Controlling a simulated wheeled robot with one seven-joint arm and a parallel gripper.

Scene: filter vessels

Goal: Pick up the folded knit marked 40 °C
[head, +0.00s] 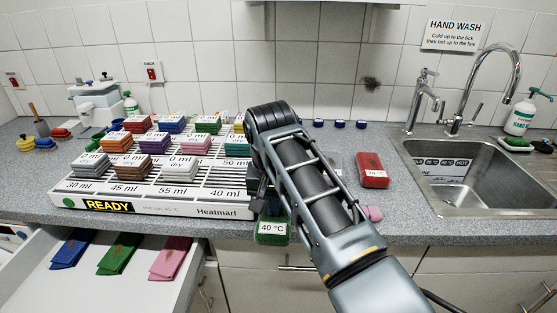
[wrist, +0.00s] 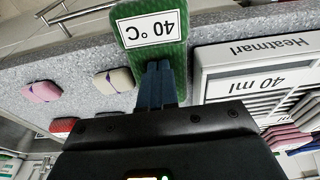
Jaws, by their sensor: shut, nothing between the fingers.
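The green folded knit with the white 40 °C label (head: 272,238) is at the front edge of the counter, just right of the white rack, and appears to stick out past the edge. It also shows at the top of the wrist view (wrist: 176,55), its label upside down. My gripper's blue fingers (wrist: 158,68) are shut with nothing between them. They overlap the near end of the green knit in that view; whether they touch it I cannot tell. In the head view my arm hides the fingers and part of the knit.
The white Heatmarl rack (head: 150,205) holds rows of coloured folded pieces. A red piece (head: 373,164) and a pink piece (head: 373,213) lie right of my arm; a beige one (wrist: 113,82) shows in the wrist view. An open drawer (head: 60,285) is below left, a sink (head: 480,190) right.

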